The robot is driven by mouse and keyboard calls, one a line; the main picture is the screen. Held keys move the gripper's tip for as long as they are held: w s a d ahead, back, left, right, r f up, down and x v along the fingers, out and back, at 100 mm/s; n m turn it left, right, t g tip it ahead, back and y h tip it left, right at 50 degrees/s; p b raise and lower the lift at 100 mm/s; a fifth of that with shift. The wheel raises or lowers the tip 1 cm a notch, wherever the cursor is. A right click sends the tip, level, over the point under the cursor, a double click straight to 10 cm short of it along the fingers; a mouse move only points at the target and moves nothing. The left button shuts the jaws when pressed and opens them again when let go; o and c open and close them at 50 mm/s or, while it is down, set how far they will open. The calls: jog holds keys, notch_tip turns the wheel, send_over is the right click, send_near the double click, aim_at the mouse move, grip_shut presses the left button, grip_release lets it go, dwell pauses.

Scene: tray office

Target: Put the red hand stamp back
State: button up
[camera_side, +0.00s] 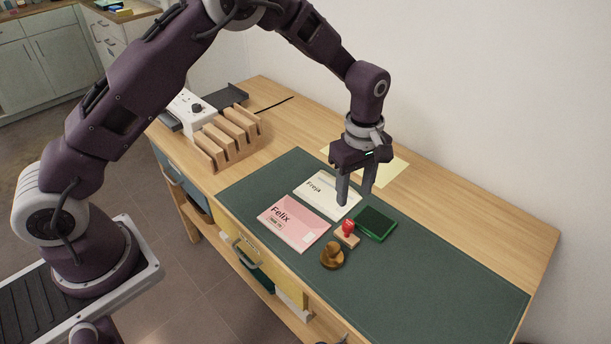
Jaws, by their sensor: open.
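The red hand stamp (347,228) has a red handle on a light wooden base and stands upright on the dark green mat (430,270). It is right of the pink envelope marked "Felix" (291,222) and close to the left corner of the green ink pad (375,223). My gripper (355,200) points down with its two fingers apart and nothing between them. It is above the area of the white "Freja" envelope (322,192) and the ink pad, a little behind and above the red stamp. The gap to the stamp is hard to judge.
A brown round wooden stamp (332,257) stands just in front of the red one. A slotted wooden rack (230,137) and a white device (190,108) stand at the back left. Yellow paper (390,172) lies behind my gripper. The mat's right part is clear.

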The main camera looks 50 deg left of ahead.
jog(key=s+a+r+m+t, duration=0.2)
jog(key=s+a+r+m, duration=0.15)
jog(key=s+r, duration=0.45)
jog(key=s+a+r+m+t, duration=0.1)
jog(key=s+a+r+m, duration=0.25)
jog(key=r, duration=0.95)
jog(key=s+a+r+m+t, duration=0.1)
jog(key=s+m, duration=0.7)
jog(key=s, duration=1.1)
jog(key=shift+a+r+t, duration=0.2)
jog(key=shift+a+t, duration=0.6)
jog(key=shift+a, duration=0.2)
